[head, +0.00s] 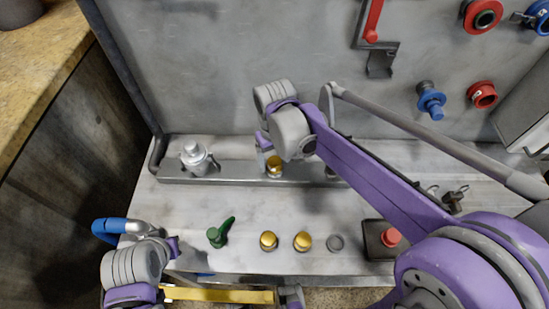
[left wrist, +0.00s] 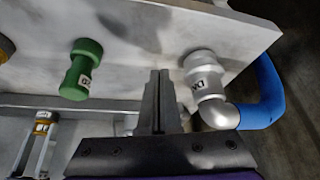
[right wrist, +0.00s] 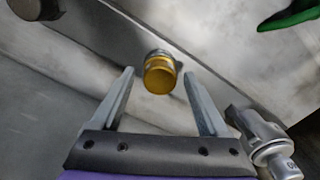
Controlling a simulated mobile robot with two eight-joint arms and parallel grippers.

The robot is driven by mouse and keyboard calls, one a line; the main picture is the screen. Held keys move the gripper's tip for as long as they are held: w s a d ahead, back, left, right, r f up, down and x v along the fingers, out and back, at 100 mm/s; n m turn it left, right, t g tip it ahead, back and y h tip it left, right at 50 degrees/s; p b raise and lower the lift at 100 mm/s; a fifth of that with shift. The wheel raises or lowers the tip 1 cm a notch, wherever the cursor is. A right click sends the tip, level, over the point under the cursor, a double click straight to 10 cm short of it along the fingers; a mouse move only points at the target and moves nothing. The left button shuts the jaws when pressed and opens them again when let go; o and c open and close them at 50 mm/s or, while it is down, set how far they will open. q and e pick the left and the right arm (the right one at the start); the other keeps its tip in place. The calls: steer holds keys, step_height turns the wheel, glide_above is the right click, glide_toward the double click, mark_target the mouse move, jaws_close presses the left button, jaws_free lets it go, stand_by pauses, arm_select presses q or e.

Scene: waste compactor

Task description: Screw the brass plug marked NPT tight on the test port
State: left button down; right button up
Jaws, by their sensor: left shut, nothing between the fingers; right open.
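A brass plug (head: 274,166) is on a port of the back rail; it also shows in the right wrist view (right wrist: 159,73), seen end-on. My right gripper (head: 266,155) is open, its fingers on either side of this plug in the right wrist view, with gaps on both sides. Two more brass pieces, a left one (head: 268,240) and a right one (head: 302,241), stand on the bench in front. I cannot read an NPT mark on any of them. My left gripper (left wrist: 160,78) is shut and empty, near the bench's front left.
A silver fitting (head: 196,158) stands at the rail's left end. A green-handled part (head: 219,233), a grey ring (head: 335,243) and a black box with a red button (head: 391,236) are on the bench. A blue-handled silver elbow (left wrist: 205,85) is beside my left gripper.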

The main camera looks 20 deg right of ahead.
steer(key=n, duration=0.3)
steer(key=shift+n, duration=0.3)
steer(key=n, duration=0.8)
steer(key=shift+n, duration=0.3)
steer(key=n, duration=0.4)
jaws_close()
steer(key=c, duration=0.7)
jaws_free()
jaws_close()
steer(key=m, duration=0.4)
steer(key=shift+m, duration=0.6)
